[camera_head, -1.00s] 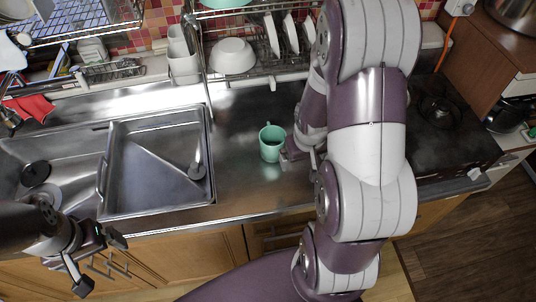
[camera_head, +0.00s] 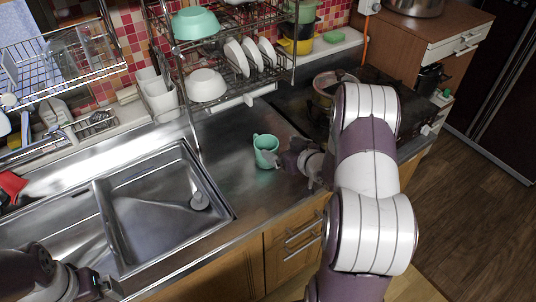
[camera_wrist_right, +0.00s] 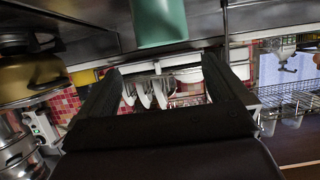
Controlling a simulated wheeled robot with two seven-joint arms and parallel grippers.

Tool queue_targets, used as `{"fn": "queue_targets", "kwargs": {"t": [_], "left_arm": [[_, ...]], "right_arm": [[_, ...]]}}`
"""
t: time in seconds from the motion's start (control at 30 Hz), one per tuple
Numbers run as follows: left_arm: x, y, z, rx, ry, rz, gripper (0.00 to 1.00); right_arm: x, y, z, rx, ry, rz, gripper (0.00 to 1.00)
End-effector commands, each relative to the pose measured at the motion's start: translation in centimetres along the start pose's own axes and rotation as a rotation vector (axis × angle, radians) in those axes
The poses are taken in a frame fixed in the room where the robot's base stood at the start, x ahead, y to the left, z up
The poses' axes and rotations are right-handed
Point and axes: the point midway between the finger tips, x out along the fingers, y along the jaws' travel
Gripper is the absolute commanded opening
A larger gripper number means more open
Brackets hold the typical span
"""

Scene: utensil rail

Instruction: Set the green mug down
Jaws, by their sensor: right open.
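The green mug (camera_head: 264,152) stands upright on the steel counter (camera_head: 232,138), to the right of the sink. My right gripper (camera_head: 277,160) is open just to the right of the mug in the head view, with nothing between its fingers. In the right wrist view the open fingers (camera_wrist_right: 162,78) show clearly, and the mug (camera_wrist_right: 158,22) is at the top edge, beyond the fingertips. Whether a finger still touches the mug I cannot tell. My left gripper (camera_head: 102,288) is low at the left, over the front of the sink, partly cut off; its jaws are unclear.
The sink (camera_head: 150,215) lies to the left. A dish rack (camera_head: 240,75) with a white bowl (camera_head: 206,85), plates and a green bowl (camera_head: 195,23) stands behind the mug. A stove with a pot (camera_head: 328,86) is at the right. Counter around the mug is clear.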

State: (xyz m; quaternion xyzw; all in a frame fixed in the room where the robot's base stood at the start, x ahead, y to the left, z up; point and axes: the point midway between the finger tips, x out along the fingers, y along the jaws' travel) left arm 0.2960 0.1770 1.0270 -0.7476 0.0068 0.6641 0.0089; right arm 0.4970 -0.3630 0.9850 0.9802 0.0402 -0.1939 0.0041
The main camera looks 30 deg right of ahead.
Motion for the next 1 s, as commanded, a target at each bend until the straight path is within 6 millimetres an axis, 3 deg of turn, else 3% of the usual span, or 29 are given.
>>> {"fn": "queue_targets", "kwargs": {"t": [0.1, 0.5, 0.8, 1.0], "left_arm": [[-0.4, 0.0, 0.0, 0.000, 0.000, 0.000, 1.00], [-1.5, 0.0, -0.2, 0.000, 0.000, 0.000, 1.00], [-1.5, 0.0, -0.2, 0.000, 0.000, 0.000, 1.00], [-1.5, 0.0, -0.2, 0.000, 0.000, 0.000, 1.00]], "right_arm": [[2.6, -0.1, -0.1, -0.001, 0.000, -0.002, 1.00], [8.8, 0.0, 0.8, -0.001, -0.002, 0.000, 1.00], [9.8, 0.0, 0.9, 0.000, -0.001, 0.002, 1.00], [9.8, 0.0, 0.9, 0.000, -0.002, 0.002, 0.37]]}}
